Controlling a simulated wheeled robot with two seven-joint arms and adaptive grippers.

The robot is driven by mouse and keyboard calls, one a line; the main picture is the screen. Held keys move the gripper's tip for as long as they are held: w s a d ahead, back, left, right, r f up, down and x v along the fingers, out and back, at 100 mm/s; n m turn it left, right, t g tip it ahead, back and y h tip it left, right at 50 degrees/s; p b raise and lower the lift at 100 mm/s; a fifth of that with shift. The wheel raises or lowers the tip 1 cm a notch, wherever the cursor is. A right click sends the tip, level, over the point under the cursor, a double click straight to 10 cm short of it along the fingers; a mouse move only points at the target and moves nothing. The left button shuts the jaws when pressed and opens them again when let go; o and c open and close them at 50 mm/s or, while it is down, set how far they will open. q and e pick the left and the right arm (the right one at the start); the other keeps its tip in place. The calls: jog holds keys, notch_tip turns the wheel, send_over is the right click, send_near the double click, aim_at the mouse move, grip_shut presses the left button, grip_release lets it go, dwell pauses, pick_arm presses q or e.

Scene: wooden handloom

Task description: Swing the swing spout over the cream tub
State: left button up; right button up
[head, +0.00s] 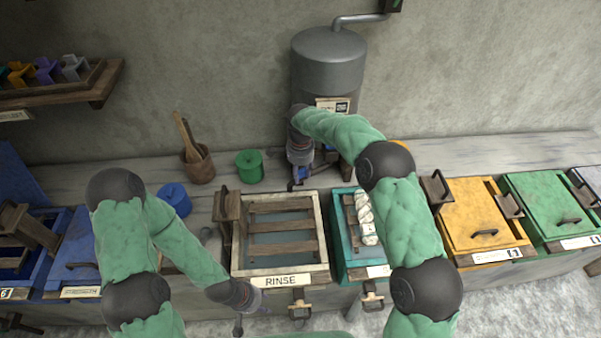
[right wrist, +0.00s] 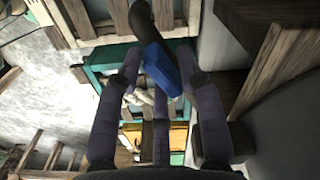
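The cream tub (head: 237,262), marked RINSE, stands at the middle of the bench. The swing spout (head: 291,186) is a dark pipe by the grey tank; its visible end is near the cream tub's back edge. It also shows in the right wrist view (right wrist: 142,20), with a blue grip (right wrist: 162,70). My right gripper (head: 302,174) is at the spout; its fingers (right wrist: 159,65) stand apart on either side of the blue grip, with a small gap on the left. My left gripper (head: 251,301) is low by the cream tub's front left corner; its fingers are too small to judge.
The grey tank (head: 328,65) stands behind. A teal tub (head: 341,240) with pale yarn is just right of the cream tub, partly behind my right arm. Yellow (head: 476,215) and green (head: 542,205) lidded tubs follow. A green pot (head: 249,166) and blue pot (head: 174,199) stand left.

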jog(key=shift+a, duration=0.1)
notch_tip(320, 180, up, 12)
dwell(0.7)
jog(key=shift+s+f, duration=0.1)
jog(key=shift+f, duration=0.05)
dwell(0.4)
